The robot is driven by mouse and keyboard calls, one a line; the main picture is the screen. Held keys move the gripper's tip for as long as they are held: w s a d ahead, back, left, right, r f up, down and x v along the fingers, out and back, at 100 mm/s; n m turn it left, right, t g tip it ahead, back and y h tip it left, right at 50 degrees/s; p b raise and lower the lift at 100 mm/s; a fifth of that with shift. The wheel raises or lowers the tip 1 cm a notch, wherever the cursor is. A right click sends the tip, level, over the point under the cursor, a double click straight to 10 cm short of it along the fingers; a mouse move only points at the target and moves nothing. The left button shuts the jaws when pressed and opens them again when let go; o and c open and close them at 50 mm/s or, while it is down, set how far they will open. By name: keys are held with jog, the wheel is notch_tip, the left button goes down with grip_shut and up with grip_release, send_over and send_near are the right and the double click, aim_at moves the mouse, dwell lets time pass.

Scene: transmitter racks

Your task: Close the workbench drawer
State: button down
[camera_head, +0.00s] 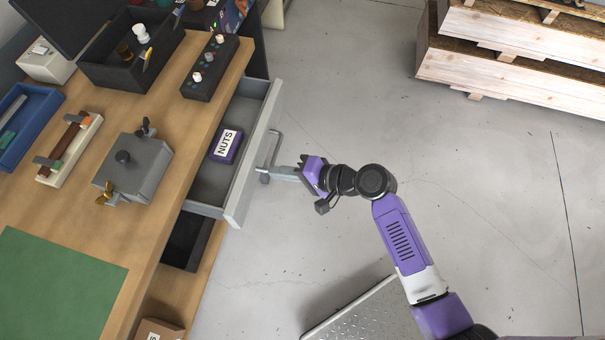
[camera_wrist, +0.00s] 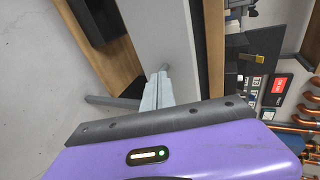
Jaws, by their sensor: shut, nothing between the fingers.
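The grey workbench drawer (camera_head: 206,190) stands pulled out from under the wooden bench top. Its front panel (camera_head: 252,152) carries a grey bar handle (camera_head: 275,150), and a purple box labelled NUTS (camera_head: 227,145) lies inside. My gripper (camera_head: 268,173) is shut with its fingertips at the near end of the handle, pointing at the front panel. In the wrist view my shut fingers (camera_wrist: 158,90) reach toward the drawer front (camera_wrist: 160,35), with the handle (camera_wrist: 112,101) beside them on the left. I cannot tell whether the fingertips touch the handle or panel.
The bench top (camera_head: 165,205) holds a grey metal box (camera_head: 133,168), a black control box (camera_head: 217,68), a black tray (camera_head: 130,55) and a green mat (camera_head: 60,285). Wooden crates (camera_head: 515,50) stand at upper right. The floor between is clear.

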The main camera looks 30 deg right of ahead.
jog(key=w+a, duration=0.8)
jog(key=shift+w+a, duration=0.85)
jog(key=shift+a, duration=0.05)
jog(key=shift+r, duration=0.1)
